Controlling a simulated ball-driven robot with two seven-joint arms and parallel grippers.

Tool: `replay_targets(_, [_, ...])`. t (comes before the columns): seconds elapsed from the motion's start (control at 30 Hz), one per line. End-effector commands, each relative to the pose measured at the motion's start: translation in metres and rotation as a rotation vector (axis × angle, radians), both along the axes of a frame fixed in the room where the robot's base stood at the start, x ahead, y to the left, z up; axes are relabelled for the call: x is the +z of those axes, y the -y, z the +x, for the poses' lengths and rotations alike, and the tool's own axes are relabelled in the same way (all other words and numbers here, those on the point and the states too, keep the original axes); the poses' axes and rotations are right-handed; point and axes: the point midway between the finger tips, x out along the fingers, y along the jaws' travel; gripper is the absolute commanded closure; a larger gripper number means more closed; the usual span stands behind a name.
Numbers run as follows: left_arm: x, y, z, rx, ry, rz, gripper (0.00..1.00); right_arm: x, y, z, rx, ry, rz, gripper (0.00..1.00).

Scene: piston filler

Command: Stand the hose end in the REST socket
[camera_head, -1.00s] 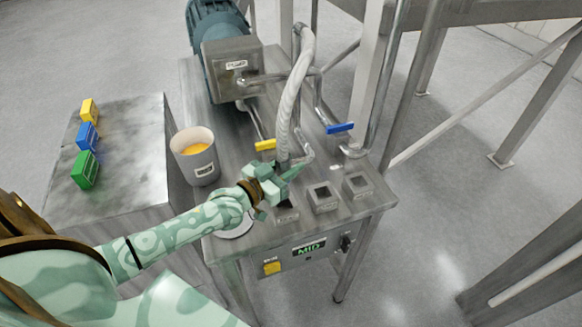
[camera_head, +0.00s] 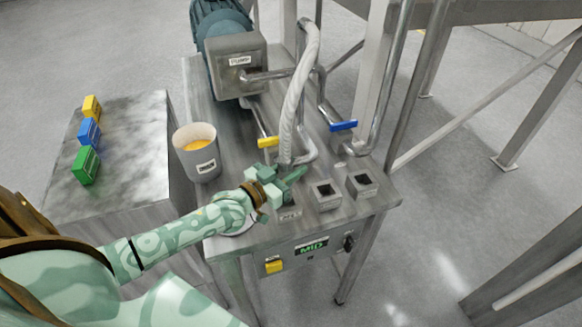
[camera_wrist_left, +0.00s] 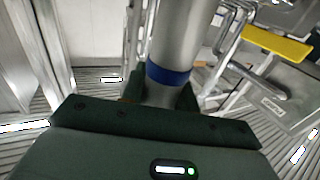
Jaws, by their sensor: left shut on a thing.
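The pale ribbed hose (camera_head: 293,100) arches down from the pipework to my left gripper (camera_head: 282,182). My left gripper is shut on the hose end, a metal tube with a blue band (camera_wrist_left: 168,74) in the left wrist view. It is low over the left one of three square sockets on the table's front part. The gripper covers most of that left socket, and its label (camera_head: 289,214) is too small to read. The middle socket (camera_head: 325,196) and right socket (camera_head: 361,185) look empty. The hose end's tip is hidden. My right gripper is not in view.
A grey cup (camera_head: 204,165) with orange contents stands left of my gripper. Yellow (camera_head: 268,142) and blue (camera_head: 343,126) valve handles are behind. A MID display (camera_head: 311,247) is on the front panel. Coloured blocks (camera_head: 88,132) lie on the side cabinet.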

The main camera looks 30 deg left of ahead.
Motion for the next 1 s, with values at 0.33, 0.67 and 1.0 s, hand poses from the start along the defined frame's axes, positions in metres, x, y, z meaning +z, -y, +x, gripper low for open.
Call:
replay_targets(0.33, [-0.002, 0.000, 0.001, 0.000, 0.002, -0.001, 1.00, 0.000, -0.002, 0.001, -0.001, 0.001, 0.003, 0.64])
replay_targets(0.67, [-0.020, 0.000, 0.001, 0.000, 0.001, 0.000, 1.00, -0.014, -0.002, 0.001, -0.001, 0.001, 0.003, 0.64])
replay_targets(1.0, [-0.024, 0.000, 0.000, 0.000, 0.002, -0.001, 1.00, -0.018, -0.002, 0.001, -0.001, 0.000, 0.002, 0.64])
